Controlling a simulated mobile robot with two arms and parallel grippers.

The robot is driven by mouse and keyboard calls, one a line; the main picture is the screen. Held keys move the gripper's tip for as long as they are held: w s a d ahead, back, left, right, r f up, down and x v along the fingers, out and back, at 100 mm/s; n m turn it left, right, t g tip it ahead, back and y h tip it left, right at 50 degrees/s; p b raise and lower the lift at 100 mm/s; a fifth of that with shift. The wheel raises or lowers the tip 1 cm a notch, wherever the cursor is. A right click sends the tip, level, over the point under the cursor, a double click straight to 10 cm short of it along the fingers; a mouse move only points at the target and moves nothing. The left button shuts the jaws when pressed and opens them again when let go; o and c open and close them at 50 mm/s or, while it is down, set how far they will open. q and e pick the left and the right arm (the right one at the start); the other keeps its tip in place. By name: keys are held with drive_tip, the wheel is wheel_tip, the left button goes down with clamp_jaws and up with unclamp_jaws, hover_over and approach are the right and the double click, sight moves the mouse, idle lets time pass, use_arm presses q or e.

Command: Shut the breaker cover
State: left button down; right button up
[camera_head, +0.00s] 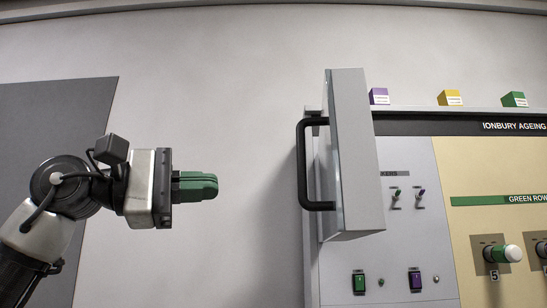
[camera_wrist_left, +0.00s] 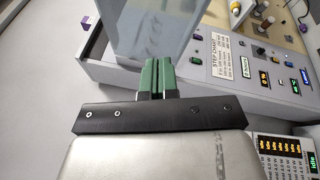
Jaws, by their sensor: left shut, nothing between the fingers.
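The breaker cover (camera_head: 355,150) is a light grey panel standing swung out from the control panel, with a black bar handle (camera_head: 304,165) on its left side. Breaker switches (camera_head: 396,196) show uncovered to its right. In the left wrist view the cover (camera_wrist_left: 155,35) rises beyond the fingers. My left gripper (camera_head: 216,186) has green fingers, is shut and empty, and points right, to the left of the handle with a clear gap. Its fingers also show in the left wrist view (camera_wrist_left: 157,75). My right gripper is not in view.
The control panel (camera_head: 440,160) fills the right side, with a green and a purple rocker switch (camera_head: 416,280) low on it and a white-tipped knob (camera_head: 503,253). Purple, yellow and green blocks (camera_head: 450,98) sit on its top edge. The wall between gripper and handle is bare.

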use_arm(q)
drive_tip(key=s+a+r+m+t+y, duration=0.2)
drive_tip(key=s+r, duration=0.2)
drive_tip(key=s, duration=0.1)
drive_tip(key=s+d+p+x, duration=0.1)
drive_tip(key=p+x, duration=0.3)
drive_tip(key=x, duration=0.8)
drive_tip(key=shift+s+d+f, duration=0.25)
drive_tip(key=shift+s+d, duration=0.1)
drive_tip(key=shift+d+n+t, duration=0.1)
drive_tip(key=shift+n+t, duration=0.2)
